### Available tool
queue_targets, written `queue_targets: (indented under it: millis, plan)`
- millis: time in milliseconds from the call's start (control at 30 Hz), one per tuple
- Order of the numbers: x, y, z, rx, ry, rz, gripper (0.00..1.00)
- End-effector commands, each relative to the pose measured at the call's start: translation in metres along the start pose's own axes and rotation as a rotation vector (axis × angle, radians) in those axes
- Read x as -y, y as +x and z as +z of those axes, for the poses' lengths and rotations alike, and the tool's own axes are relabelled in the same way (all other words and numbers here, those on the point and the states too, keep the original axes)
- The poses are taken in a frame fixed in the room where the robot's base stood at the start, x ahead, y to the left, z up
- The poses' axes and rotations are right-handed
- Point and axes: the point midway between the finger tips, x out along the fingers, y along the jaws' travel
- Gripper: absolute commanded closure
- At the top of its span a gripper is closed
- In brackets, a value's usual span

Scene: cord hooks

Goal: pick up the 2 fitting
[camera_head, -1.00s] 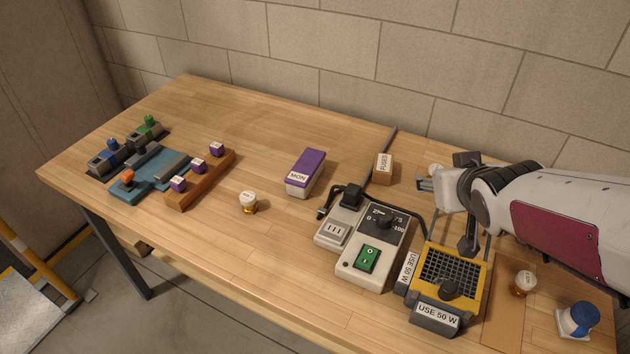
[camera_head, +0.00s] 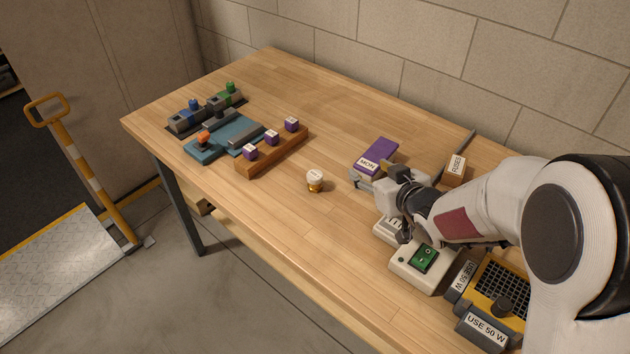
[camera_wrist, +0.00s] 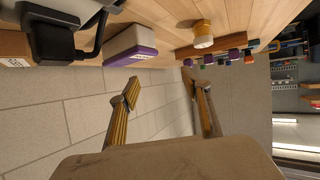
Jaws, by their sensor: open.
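A small brass fitting with a white cap (camera_head: 315,181) stands alone on the wooden table; the mark on its cap is too small to read. It also shows at the top of the wrist view (camera_wrist: 203,36). Several purple-and-white blocks (camera_head: 271,138) sit on a wooden rail (camera_head: 262,160) left of it; their marks are unreadable too. I cannot tell which piece bears the 2. My gripper (camera_head: 362,184) is above the table, right of the brass fitting and apart from it. In the wrist view its fingers (camera_wrist: 160,86) are spread and empty.
A purple box marked MON (camera_head: 374,157) stands just behind my gripper. A switch box with a green switch (camera_head: 424,258), a yellow grid unit (camera_head: 499,288) and a FUSES box (camera_head: 455,168) lie to the right. A blue fixture (camera_head: 226,139) is far left. Table around the fitting is clear.

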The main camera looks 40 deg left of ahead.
Motion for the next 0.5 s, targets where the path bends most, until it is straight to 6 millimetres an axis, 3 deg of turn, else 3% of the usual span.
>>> queue_targets:
  millis: [100, 233, 500]
  plan:
    - [0.033, 0.023, 0.010, -0.025, -0.009, -0.076, 0.52]
    - [0.062, 0.040, 0.017, -0.053, -0.016, -0.142, 0.52]
    - [0.088, 0.052, 0.023, -0.078, -0.019, -0.200, 0.52]
